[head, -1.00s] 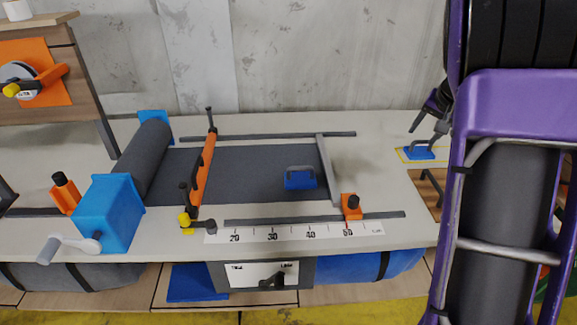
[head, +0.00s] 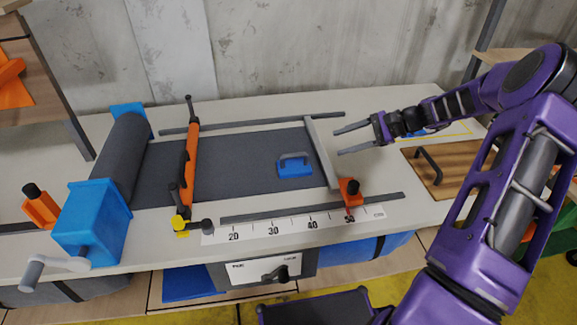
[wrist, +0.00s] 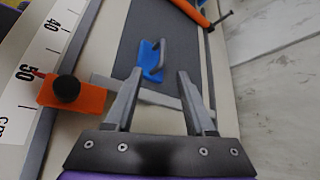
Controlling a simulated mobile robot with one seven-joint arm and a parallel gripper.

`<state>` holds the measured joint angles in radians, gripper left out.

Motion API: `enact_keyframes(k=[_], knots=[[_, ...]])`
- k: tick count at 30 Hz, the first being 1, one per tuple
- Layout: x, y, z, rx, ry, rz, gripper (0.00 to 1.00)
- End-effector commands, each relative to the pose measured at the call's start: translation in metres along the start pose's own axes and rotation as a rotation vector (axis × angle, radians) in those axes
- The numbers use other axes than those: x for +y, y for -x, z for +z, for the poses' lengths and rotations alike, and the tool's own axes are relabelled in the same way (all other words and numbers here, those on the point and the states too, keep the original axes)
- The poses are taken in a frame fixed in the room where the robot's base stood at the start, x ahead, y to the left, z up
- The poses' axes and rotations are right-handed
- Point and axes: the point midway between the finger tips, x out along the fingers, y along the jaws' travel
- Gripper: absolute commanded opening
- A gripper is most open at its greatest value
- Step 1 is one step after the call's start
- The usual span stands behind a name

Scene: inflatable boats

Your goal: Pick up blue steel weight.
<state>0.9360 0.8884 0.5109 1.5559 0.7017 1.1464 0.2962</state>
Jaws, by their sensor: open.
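The blue steel weight (head: 294,168) is a small blue block with a grey arched handle. It rests on the dark grey sheet near the sheet's right end. My gripper (head: 338,142) is open and empty, to the right of the weight beyond the grey end bar, with its fingers pointing left. In the wrist view, the weight (wrist: 152,62) shows ahead of the open fingers (wrist: 157,78), apart from them. Another blue piece (head: 432,131) lies partly hidden behind my gripper, by a yellow outline on the table.
A grey end bar (head: 321,152) crosses the sheet between my gripper and the weight. An orange stop with a black knob (head: 350,191) stands at the front rail. An orange crossbar (head: 190,160) and a blue-ended roller (head: 112,165) are farther left. A wooden board with handle (head: 443,170) lies right.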

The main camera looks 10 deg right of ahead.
Motion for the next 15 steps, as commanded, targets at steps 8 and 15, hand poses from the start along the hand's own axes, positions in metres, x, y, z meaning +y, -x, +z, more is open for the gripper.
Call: enact_keyframes(k=[8, 15], knots=[[0.001, -0.063, 0.000, -0.003, 0.001, 0.005, 0.55], [0.000, -0.103, -0.001, 0.000, 0.002, 0.004, 0.55]])
